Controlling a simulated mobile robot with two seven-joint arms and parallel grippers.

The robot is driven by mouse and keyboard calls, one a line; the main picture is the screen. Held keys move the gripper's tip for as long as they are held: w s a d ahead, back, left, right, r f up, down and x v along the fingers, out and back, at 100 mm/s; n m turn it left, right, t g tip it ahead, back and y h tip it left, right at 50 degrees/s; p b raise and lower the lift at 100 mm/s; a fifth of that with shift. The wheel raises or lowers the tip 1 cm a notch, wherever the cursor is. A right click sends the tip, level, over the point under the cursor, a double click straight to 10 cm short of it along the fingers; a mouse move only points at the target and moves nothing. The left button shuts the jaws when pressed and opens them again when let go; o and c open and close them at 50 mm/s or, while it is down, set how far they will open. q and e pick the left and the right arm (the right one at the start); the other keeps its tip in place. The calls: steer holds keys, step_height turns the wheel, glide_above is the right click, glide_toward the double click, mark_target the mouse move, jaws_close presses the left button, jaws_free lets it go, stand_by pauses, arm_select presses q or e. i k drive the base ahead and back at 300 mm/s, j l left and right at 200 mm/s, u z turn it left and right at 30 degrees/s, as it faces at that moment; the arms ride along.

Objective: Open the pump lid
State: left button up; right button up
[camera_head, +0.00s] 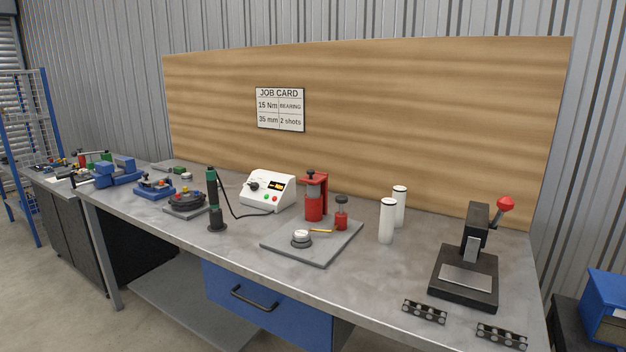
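A red pump-like unit (314,203) stands on a grey plate (290,254) near the middle of the bench. It has a grey upper cylinder with a black knob on top, beside a red upright frame. A smaller red cylinder (341,219) with a dark knob stands to its right. A thin yellow piece (322,230) lies low between it and a pale round part (301,236) on a dark base. I cannot tell which piece is the pump lid, or whether it is open. Neither of my grippers is in view.
Two white cylinders (387,222) stand to the right. A black press (464,277) with a red-knobbed lever is at the right end, with dark slotted blocks (424,312) in front. A white control box (267,190) and a corded black-green tool (214,207) stand left.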

mark_target(312, 177)
steer(key=i+j+z, duration=0.65)
steer(key=j+z, duration=0.2)
